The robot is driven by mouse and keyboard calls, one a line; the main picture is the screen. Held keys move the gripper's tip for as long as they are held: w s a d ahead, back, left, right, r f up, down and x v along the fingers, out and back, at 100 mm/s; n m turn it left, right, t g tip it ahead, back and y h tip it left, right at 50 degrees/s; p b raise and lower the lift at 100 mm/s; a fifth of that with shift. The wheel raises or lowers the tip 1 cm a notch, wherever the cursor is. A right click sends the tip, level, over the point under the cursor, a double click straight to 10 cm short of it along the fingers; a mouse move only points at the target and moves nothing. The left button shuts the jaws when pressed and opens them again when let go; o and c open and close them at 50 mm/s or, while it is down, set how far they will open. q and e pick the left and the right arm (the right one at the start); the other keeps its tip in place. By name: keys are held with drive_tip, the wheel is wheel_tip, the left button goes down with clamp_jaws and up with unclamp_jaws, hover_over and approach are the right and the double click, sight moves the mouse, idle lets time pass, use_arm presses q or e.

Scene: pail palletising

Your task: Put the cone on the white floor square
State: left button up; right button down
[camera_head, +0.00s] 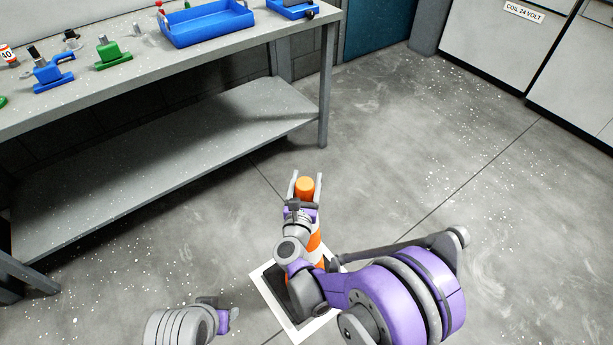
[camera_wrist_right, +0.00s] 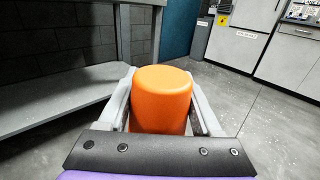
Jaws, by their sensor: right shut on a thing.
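The cone (camera_head: 316,240) is orange with white bands and stands upright beneath my right gripper in the head view. Its orange top (camera_wrist_right: 161,92) fills the middle of the right wrist view. My right gripper (camera_head: 305,184) is shut on the cone near its top, with one pale finger on each side. The white floor square (camera_head: 312,328) shows around the cone's dark base (camera_head: 278,279). My right arm hides part of the base and the square. I cannot tell whether the base touches the floor.
A grey workbench (camera_head: 170,62) with a lower shelf (camera_head: 190,150) stands at the upper left. It carries a blue tray (camera_head: 207,27) and several small blue and green fixtures. Light cabinets (camera_head: 500,45) stand at the upper right. The floor right of the cone is clear.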

drive_tip(key=shift+f+b, duration=0.55)
drive_tip(key=shift+f, duration=1.4)
drive_tip(key=shift+c, duration=0.3)
unclamp_jaws()
drive_tip(key=shift+r, duration=0.2)
drive_tip(key=s+a, duration=0.2)
drive_tip(key=s, duration=1)
drive_tip(key=shift+p, duration=0.3)
